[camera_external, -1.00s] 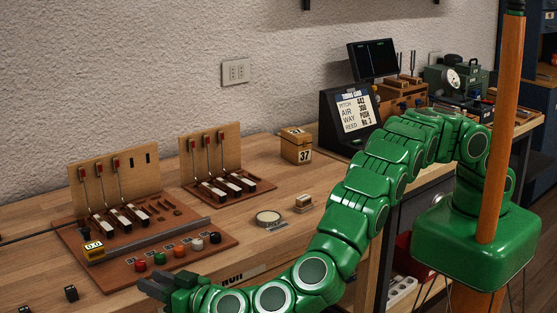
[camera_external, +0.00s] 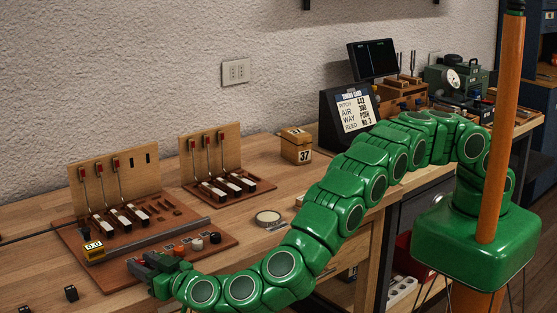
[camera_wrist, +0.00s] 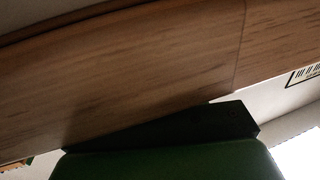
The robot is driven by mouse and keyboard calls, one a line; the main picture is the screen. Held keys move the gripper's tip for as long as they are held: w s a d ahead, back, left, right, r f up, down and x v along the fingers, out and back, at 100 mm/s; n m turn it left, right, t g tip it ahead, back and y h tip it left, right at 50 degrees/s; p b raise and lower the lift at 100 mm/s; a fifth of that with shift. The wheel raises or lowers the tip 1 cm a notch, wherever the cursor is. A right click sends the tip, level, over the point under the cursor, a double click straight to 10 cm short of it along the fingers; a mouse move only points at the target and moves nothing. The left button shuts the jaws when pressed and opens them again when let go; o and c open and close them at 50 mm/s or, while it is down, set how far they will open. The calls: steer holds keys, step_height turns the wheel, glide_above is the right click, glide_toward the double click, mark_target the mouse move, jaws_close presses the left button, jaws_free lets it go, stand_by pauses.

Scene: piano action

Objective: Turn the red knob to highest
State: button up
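The red knob is hidden in the external view, behind my gripper at the front left of the brown control board (camera_external: 215,252). The green knob beside it is also covered. The orange knob (camera_external: 179,251), white knob (camera_external: 197,244) and black knob (camera_external: 215,238) show in a row to the right. My gripper (camera_external: 146,265) has dark fingers over the board's front edge, at the left end of this row. Whether it touches a knob, and how far its fingers are apart, I cannot tell.
A grey rail (camera_external: 165,237) runs behind the knobs, with a yellow counter (camera_external: 94,251) at its left. Behind are upright panels with levers (camera_external: 115,185). A round dish (camera_external: 268,218) sits right of the board.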

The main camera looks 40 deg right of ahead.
jaws_close()
steer(key=shift+a+m+h, duration=0.2)
steer(key=shift+m+h, duration=0.2)
steer(key=shift+h, duration=0.2)
steer(key=shift+s+a+r, duration=0.15)
steer(key=shift+s+a, duration=0.05)
steer(key=shift+s, duration=0.1)
stand_by(0.5)
steer(key=shift+a, duration=0.1)
steer(key=c, duration=0.6)
jaws_free()
steer(key=shift+s+a+m+h, duration=0.1)
steer(key=shift+m+h, duration=0.2)
steer(key=shift+c, duration=0.2)
steer(key=shift+o, duration=1)
steer(key=shift+a+m+t+h, duration=0.2)
steer(key=shift+m+t+h, duration=0.15)
steer(key=shift+h, duration=0.45)
